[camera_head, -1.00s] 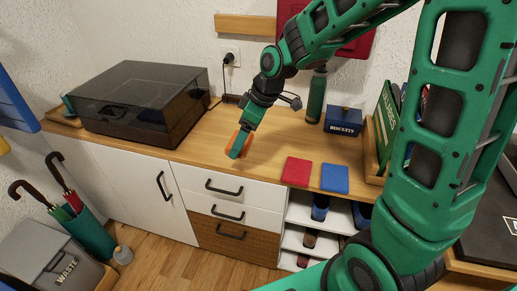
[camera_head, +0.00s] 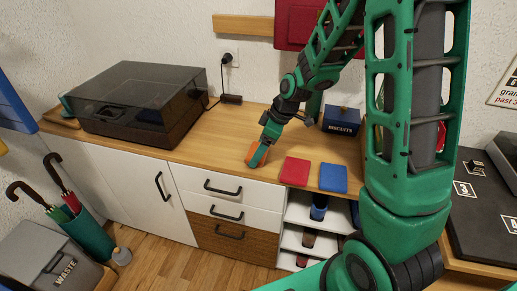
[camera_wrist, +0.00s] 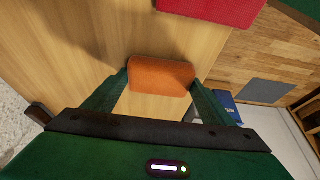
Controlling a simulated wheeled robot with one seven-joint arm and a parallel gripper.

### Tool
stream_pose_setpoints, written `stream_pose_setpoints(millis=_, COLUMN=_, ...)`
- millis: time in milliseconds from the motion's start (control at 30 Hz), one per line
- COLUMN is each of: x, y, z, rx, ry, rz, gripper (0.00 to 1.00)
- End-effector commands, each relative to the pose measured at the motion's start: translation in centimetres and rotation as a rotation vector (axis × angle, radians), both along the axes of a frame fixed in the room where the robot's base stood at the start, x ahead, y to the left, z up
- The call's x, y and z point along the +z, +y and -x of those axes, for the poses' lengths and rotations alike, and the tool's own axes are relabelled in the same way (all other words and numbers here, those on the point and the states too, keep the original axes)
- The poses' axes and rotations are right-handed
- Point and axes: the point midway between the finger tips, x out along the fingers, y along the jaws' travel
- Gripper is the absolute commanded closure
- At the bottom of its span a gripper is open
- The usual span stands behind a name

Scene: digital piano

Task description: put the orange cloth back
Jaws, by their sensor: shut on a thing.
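The orange cloth (camera_head: 254,153) is a small folded block near the front edge of the wooden counter top, left of the red cloth. My gripper (camera_head: 258,158) is shut on it from above. In the wrist view the orange cloth (camera_wrist: 161,76) sits between the two green fingers. It looks at or very near the counter surface; I cannot tell if it touches. The red cloth (camera_head: 294,171) and the blue cloth (camera_head: 333,178) lie flat side by side to the right. The red cloth also shows at the top of the wrist view (camera_wrist: 212,9).
A record player with a dark lid (camera_head: 140,95) stands at the left of the counter. A blue biscuits tin (camera_head: 341,121) stands at the back right. The counter (camera_head: 200,145) is clear between the record player and the orange cloth. White drawers (camera_head: 231,187) and open shelves are below.

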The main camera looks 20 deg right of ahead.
Motion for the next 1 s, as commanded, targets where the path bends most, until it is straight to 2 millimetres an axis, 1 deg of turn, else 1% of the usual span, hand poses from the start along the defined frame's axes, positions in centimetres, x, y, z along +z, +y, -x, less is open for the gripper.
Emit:
stream_pose_setpoints(millis=233, x=-0.1, y=0.0, z=0.0, rx=0.000, ry=0.000, rz=0.000, gripper=0.47)
stream_pose_setpoints(millis=267, x=-0.1, y=0.0, z=0.0, rx=0.000, ry=0.000, rz=0.000, gripper=0.18)
stream_pose_setpoints(millis=300, x=-0.1, y=0.0, z=0.0, rx=0.000, ry=-0.001, rz=0.001, gripper=0.08)
stream_pose_setpoints(millis=333, x=-0.1, y=0.0, z=0.0, rx=0.000, ry=-0.001, rz=0.001, gripper=0.04)
stream_pose_setpoints(millis=600, x=0.0, y=-0.1, z=0.0, rx=-0.001, ry=-0.001, rz=0.000, gripper=0.04)
stream_pose_setpoints(millis=733, x=0.6, y=-0.2, z=0.0, rx=-0.003, ry=-0.003, rz=0.000, gripper=0.04)
stream_pose_setpoints(millis=867, x=2.1, y=-0.8, z=0.3, rx=-0.004, ry=-0.005, rz=-0.001, gripper=0.04)
stream_pose_setpoints(millis=1000, x=4.6, y=-1.6, z=0.9, rx=-0.003, ry=-0.007, rz=0.000, gripper=0.04)
